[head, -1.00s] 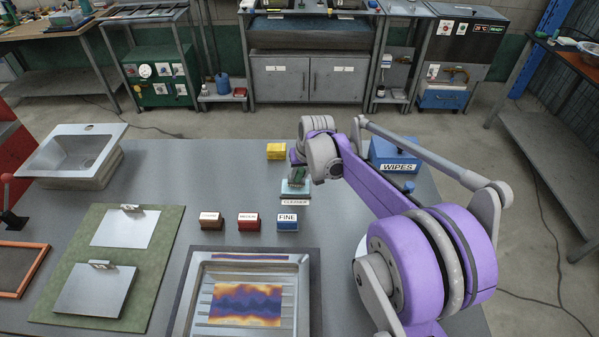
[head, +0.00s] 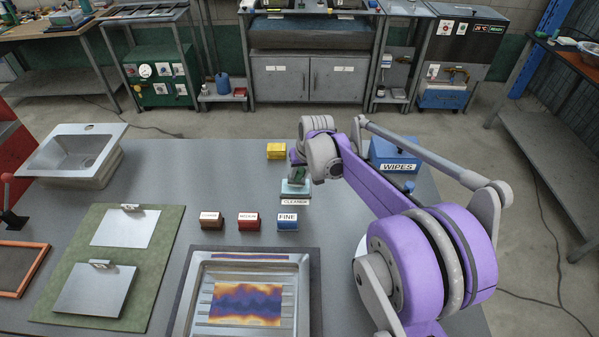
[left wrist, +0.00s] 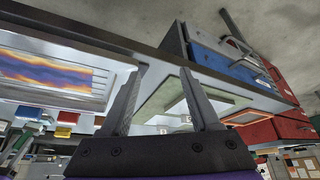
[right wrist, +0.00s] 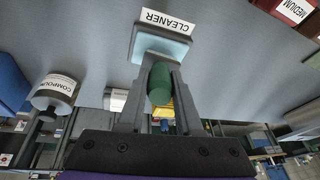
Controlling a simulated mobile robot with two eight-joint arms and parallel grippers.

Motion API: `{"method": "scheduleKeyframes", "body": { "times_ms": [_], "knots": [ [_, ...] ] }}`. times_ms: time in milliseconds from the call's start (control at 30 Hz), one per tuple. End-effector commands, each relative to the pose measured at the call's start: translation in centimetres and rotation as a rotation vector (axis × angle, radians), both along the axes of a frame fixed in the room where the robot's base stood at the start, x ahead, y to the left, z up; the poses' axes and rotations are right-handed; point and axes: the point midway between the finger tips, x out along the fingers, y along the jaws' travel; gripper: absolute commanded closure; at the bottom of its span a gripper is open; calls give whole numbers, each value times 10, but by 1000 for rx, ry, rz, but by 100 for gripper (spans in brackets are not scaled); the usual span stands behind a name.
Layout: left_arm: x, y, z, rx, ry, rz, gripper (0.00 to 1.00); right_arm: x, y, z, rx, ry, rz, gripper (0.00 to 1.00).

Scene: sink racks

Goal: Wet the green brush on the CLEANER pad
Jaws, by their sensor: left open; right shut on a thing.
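The CLEANER pad (head: 295,188) is a small pale blue block with a white label, on the grey bench right of centre. My right gripper (head: 298,172) is at the pad's far side, shut on the green brush (right wrist: 159,84). In the right wrist view the brush is a green cylinder between the fingers, and the pad (right wrist: 160,46) lies just beyond its end. I cannot tell whether the brush touches the pad. My left gripper (left wrist: 164,72) is open and empty in the left wrist view; it is outside the head view.
Blocks labelled FINE (head: 287,222) and MEDIUM (head: 248,222), and a brown block (head: 212,221), stand in front. A yellow block (head: 276,151) is behind the pad. The blue WIPES box (head: 395,152) is behind my right arm. A metal tray (head: 195,290) lies at the front.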

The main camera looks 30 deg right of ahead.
Motion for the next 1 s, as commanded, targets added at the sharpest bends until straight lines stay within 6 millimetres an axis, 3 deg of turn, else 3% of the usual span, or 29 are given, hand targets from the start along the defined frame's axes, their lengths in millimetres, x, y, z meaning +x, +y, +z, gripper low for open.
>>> {"method": "scheduleKeyframes", "body": {
  "times_ms": [800,1000],
  "knots": [
    [15,0,47,0,-29,0,38,0,0,64,0,-1,0,100],
    [17,0,51,0,-32,0,38,0,0,71,0,0,0,100]
  ]
}}
